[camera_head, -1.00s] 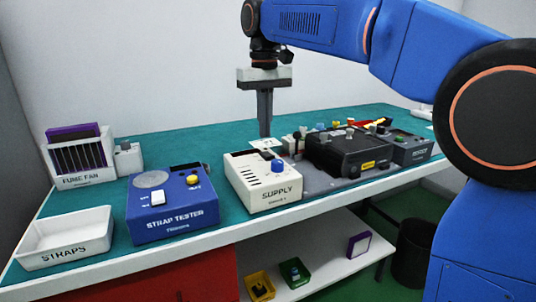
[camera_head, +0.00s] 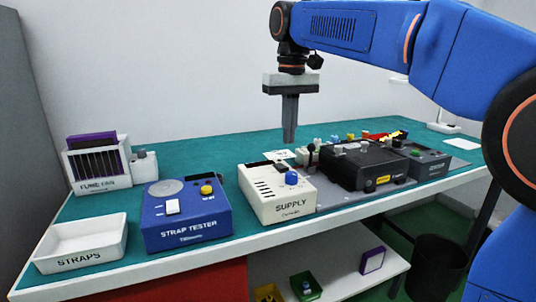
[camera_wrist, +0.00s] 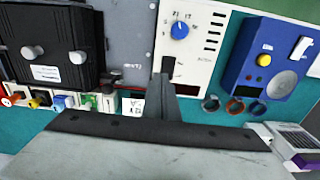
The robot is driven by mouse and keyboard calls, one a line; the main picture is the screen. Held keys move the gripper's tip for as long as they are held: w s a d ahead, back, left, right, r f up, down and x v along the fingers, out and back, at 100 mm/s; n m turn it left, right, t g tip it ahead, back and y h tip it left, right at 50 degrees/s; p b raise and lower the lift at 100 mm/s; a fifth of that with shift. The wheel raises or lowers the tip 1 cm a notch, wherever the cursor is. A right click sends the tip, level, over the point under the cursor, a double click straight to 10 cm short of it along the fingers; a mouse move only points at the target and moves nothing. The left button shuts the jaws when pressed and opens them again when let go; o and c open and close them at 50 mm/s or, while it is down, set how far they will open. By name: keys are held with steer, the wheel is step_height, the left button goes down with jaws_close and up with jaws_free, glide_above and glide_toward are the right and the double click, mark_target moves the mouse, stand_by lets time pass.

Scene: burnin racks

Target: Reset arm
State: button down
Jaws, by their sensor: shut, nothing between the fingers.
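My gripper (camera_head: 289,140) points straight down above the back part of the green bench top, behind the supply box. Its fingers are shut together with nothing between them. My blue arm reaches in from the right of the head view. In the wrist view my gripper (camera_wrist: 167,75) shows with its fingertips over the edge of the white supply box (camera_wrist: 190,35), apart from the blue knob. The supply box also stands in the middle of the bench in the head view (camera_head: 277,206).
Left on the bench stand the blue strap tester (camera_head: 186,226), the white straps tray (camera_head: 75,262) and the fume fan (camera_head: 98,182). A black box (camera_head: 353,165) and a grey unit (camera_head: 432,170) stand at right. A bin (camera_head: 438,265) stands below.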

steer(key=s+d+f+m+t, duration=0.2)
steer(key=s+d+f, duration=0.7)
steer(key=s+d, duration=0.4)
steer(key=s+d+f+m+t, duration=0.1)
steer(key=s+d+f, duration=0.3)
steer(key=s+f, duration=0.3)
steer(key=s+d+f+t, duration=0.1)
steer(key=s+d+f, duration=0.3)
steer(key=s+f, duration=0.3)
step_height(320, 180, down, 5)
steer(key=shift+s+r+m+t, duration=0.2)
steer(key=shift+s+m+t, duration=0.1)
steer(key=shift+s+m, duration=0.1)
